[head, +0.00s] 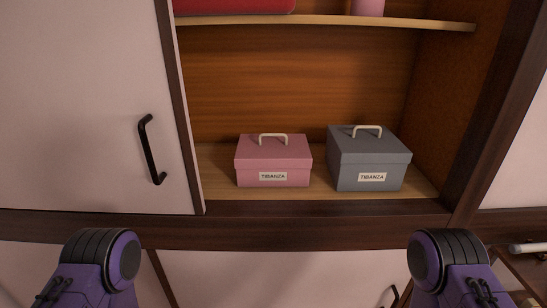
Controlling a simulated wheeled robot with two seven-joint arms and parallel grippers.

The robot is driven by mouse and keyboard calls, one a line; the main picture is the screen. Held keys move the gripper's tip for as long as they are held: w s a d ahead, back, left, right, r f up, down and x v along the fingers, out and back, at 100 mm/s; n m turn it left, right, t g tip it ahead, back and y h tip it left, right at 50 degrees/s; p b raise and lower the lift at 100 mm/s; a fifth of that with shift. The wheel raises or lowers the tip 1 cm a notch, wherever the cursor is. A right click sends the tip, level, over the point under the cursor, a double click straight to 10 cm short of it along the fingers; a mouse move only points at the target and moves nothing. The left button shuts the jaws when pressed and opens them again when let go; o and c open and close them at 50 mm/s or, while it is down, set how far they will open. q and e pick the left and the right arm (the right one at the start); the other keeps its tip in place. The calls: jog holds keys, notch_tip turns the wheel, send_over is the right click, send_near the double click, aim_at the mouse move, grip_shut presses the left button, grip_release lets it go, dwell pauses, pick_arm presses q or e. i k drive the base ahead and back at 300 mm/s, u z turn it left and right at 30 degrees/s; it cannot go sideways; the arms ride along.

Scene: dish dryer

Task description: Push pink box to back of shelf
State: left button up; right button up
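A pink box (273,160) with a pale handle on its lid and a label on its front stands on the lower shelf (219,179) of the open cabinet. It sits near the shelf's front part, with some bare shelf to its left. My two purple and black arms show at the bottom of the head view, one on the left and one on the right, both below the shelf and apart from the box. Neither arm's gripper fingers are in view.
A grey-blue box (367,158) stands just right of the pink box with a narrow gap. A white sliding or hinged door (85,105) with a black handle (151,150) covers the left. An upper shelf (330,21) holds a red item (235,6) and a pink item (368,7).

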aim_at(263, 160)
jog(key=k, duration=1.2)
jog(key=z, duration=0.75)
jog(key=i, duration=1.7)
jog(key=u, duration=0.8)
